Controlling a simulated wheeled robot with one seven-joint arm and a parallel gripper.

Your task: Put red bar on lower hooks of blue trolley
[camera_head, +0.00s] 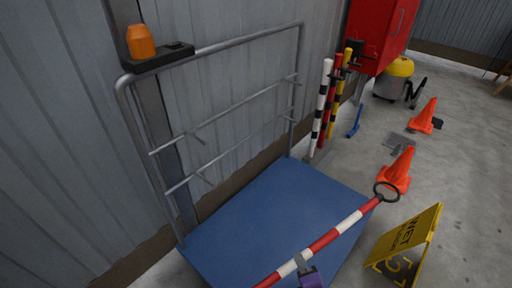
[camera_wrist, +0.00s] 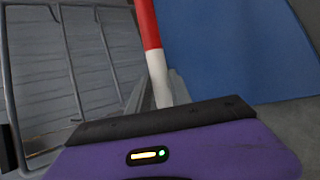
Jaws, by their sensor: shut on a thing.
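A red and white striped bar (camera_head: 325,238) with a black ring at its far end slants over the blue trolley (camera_head: 262,213). My gripper (camera_head: 303,264) is shut on a white stretch of the bar, which also shows in the wrist view (camera_wrist: 150,32). The trolley has a grey tube frame along the wall side, with two cross rails. Short pegs stick out from the upper rail (camera_head: 230,112) and the lower rail (camera_head: 235,153). The bar is apart from these hooks, out over the deck. Its near end is cut off by the picture edge.
An orange beacon (camera_head: 140,42) sits on the frame's top corner. Striped posts (camera_head: 322,105) and a red cabinet (camera_head: 383,35) stand beyond the trolley. A yellow wet-floor sign (camera_head: 408,245) and orange cones (camera_head: 397,171) stand at right. The deck is clear.

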